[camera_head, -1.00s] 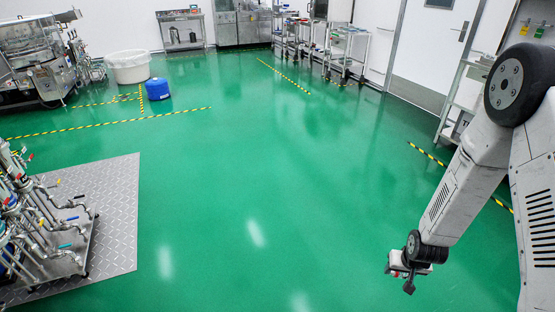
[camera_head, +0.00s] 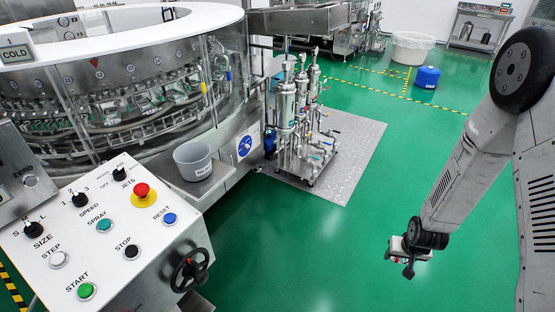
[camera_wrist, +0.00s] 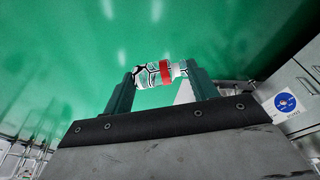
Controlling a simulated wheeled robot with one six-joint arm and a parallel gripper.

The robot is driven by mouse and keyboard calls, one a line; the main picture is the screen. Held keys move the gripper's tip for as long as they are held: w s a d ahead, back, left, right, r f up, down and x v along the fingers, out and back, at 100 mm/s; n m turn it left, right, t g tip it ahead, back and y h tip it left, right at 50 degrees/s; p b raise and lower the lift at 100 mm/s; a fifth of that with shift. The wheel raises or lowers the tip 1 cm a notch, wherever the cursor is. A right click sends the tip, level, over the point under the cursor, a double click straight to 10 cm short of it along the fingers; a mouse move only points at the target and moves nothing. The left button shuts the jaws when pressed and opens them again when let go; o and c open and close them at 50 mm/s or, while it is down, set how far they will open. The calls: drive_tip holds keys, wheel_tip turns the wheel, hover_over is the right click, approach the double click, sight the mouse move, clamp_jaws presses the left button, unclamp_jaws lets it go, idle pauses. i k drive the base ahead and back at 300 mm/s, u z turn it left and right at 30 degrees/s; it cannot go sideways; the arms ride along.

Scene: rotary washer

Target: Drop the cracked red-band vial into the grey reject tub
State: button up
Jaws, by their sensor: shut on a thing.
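In the wrist view, my gripper (camera_wrist: 160,82) is shut on the cracked vial (camera_wrist: 147,75). The vial is clear with dark crack lines and a red band, and lies crosswise between the two fingers. In the head view, my gripper (camera_head: 408,270) is at the lower right, out over the green floor, and the vial is too small to make out well there. A grey tub (camera_head: 193,163) stands on the washer's ledge left of centre, with a label on its front. My gripper is well to the right of the tub and apart from it.
The rotary washer (camera_head: 222,103) fills the upper left. Its control panel (camera_head: 105,240) with buttons and a handwheel (camera_head: 190,270) juts out at the lower left. A pipe skid (camera_head: 300,120) stands on a metal plate. The green floor between washer and arm is clear.

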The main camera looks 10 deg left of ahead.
sight(199, 173)
drive_tip(key=u, duration=1.65)
